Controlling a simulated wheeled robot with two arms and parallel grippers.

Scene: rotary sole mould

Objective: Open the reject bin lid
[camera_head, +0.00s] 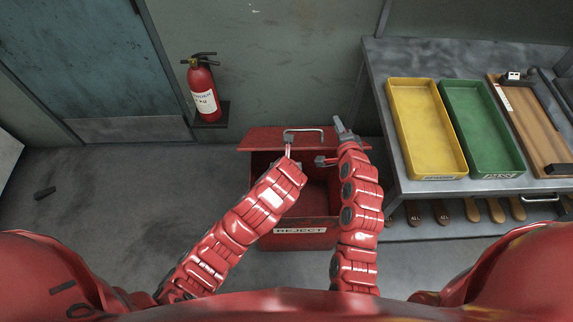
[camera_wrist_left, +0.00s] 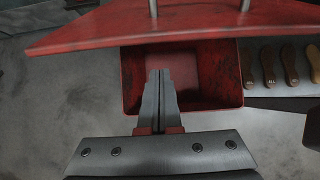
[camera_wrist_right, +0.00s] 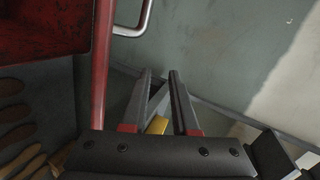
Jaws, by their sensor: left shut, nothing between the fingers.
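The red reject bin (camera_head: 307,237) stands on the floor with a white REJECT label on its front. Its red lid (camera_head: 262,141) is raised at the back, and the dark inside shows below it; the left wrist view shows the lid (camera_wrist_left: 180,25) above the open bin (camera_wrist_left: 217,75). A metal handle (camera_head: 305,131) sits on the lid. My left gripper (camera_head: 289,150) is shut and empty by the lid's edge, partly hidden by its arm. My right gripper (camera_head: 342,127) is beside the lid's right end; its fingers (camera_wrist_right: 159,74) are apart with nothing gripped.
A grey bench at the right holds a yellow tray (camera_head: 423,130) and a green tray (camera_head: 482,130), close to my right arm. Several brown soles (camera_head: 445,210) lie on its lower shelf. A fire extinguisher (camera_head: 204,92) hangs on the wall. The floor at the left is mostly clear.

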